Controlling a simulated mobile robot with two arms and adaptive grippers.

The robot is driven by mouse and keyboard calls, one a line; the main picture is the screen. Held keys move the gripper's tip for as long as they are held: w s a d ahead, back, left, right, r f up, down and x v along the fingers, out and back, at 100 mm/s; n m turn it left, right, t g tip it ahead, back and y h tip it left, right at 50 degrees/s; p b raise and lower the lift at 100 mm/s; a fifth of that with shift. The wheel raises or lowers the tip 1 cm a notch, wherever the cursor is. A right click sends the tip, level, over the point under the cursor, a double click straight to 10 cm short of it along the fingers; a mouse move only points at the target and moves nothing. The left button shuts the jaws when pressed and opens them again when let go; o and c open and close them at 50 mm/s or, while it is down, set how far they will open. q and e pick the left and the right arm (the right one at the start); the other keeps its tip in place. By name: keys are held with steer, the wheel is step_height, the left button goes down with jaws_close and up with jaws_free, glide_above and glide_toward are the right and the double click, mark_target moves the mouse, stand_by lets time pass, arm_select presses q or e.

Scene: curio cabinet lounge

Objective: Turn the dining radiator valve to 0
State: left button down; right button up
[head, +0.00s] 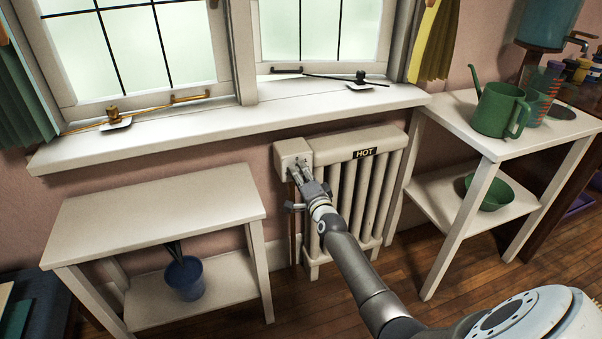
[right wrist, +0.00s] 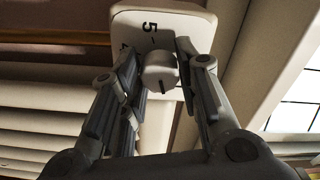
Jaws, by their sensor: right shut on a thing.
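The white dining radiator (head: 368,143) stands under the window sill, with a dark HOT label on its top. The valve housing (head: 291,148) is a pale box at its left end. In the right wrist view the housing (right wrist: 174,20) shows a printed 5 and part of another digit at its left. The round pale valve knob (right wrist: 160,68) has a short dark mark on its lower side; the number it points to cannot be read. My right gripper (head: 302,168) is shut on the knob, one finger on each side in the right wrist view (right wrist: 161,75). My left gripper is out of view.
A white side table (head: 155,205) with a blue pot (head: 185,278) on its lower shelf stands left. A white stand (head: 455,105) with a green watering can (head: 500,109) and green bowl (head: 490,192) stands right. The window sill (head: 220,122) overhangs the radiator.

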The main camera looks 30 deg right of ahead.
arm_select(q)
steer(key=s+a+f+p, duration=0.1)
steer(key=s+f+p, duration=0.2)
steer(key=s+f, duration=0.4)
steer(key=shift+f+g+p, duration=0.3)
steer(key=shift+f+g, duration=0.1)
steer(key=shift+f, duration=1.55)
arm_select(e)
steer(key=shift+f+n, duration=0.1)
steer(key=shift+n, duration=5.8)
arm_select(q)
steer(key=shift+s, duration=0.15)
arm_select(e)
steer(key=o, duration=1)
steer(key=v, duration=1.2)
steer(key=shift+a, duration=0.1)
